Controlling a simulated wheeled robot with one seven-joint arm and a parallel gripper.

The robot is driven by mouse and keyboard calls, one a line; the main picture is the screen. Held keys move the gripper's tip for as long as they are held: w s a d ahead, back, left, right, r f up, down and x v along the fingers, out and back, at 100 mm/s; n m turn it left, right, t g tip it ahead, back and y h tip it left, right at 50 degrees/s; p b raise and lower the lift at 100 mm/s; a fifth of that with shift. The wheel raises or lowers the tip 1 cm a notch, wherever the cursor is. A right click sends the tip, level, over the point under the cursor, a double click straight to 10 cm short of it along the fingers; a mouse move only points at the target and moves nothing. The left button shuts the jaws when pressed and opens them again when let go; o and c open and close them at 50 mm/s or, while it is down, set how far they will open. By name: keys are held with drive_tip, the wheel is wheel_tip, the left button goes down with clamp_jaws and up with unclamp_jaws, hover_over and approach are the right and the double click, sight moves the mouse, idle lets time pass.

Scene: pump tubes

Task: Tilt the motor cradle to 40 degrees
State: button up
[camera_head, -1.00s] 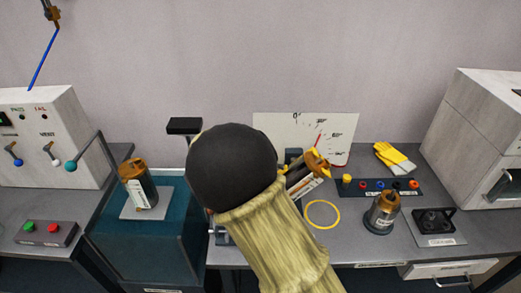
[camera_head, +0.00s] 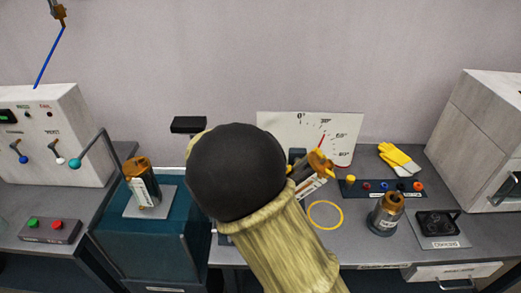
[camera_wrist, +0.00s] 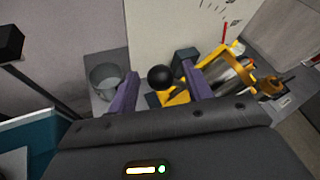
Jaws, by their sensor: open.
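The yellow motor cradle (camera_head: 323,158) holds a silver motor (camera_wrist: 230,75) and leans to the right; it also shows in the wrist view (camera_wrist: 210,58). A white dial board (camera_head: 283,125) stands behind it. Its red pointer (camera_head: 321,141) leans right, beyond the 0 mark; the exact angle is too small to read. In the wrist view, my gripper (camera_wrist: 158,70) is open, its purple fingers on either side of a black ball knob (camera_wrist: 160,78). Contact with the knob cannot be told. My arm hides the gripper and the cradle's lower left in the head view.
A yellow ring (camera_head: 325,215) lies on the bench to the right. Beyond are a coloured button strip (camera_head: 385,187), a standing motor (camera_head: 386,212), yellow gloves (camera_head: 398,158) and a black fixture (camera_head: 437,222). A grey cup (camera_wrist: 106,78) stands left of my fingers. Another motor (camera_head: 140,183) stands at left.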

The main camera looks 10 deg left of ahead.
drive_tip(key=v, duration=1.4)
drive_tip(key=shift+s+a, duration=0.1)
drive_tip(key=s+d+f+m+g+p, duration=0.1)
drive_tip(key=d+f+m+g, duration=0.15)
drive_tip(key=d+m, duration=0.3)
drive_tip(key=s+d+f+m+g+p, duration=0.1)
drive_tip(key=s+d+f+m+g, duration=0.1)
drive_tip(key=d+m+g, duration=0.35)
drive_tip(key=s+d+f+m+g, duration=0.15)
drive_tip(key=d+m, duration=0.25)
drive_tip(key=d, duration=0.4)
drive_tip(key=s+d+m+y+p, duration=0.3)
drive_tip(key=d+m, duration=0.6)
drive_tip(key=m, duration=1.1)
drive_tip(key=s+y, duration=0.2)
drive_tip(key=s, duration=0.1)
drive_tip(key=shift+s+r+m+g, duration=0.25)
drive_tip(key=shift+s+m+g, duration=0.1)
drive_tip(key=shift+m, duration=0.05)
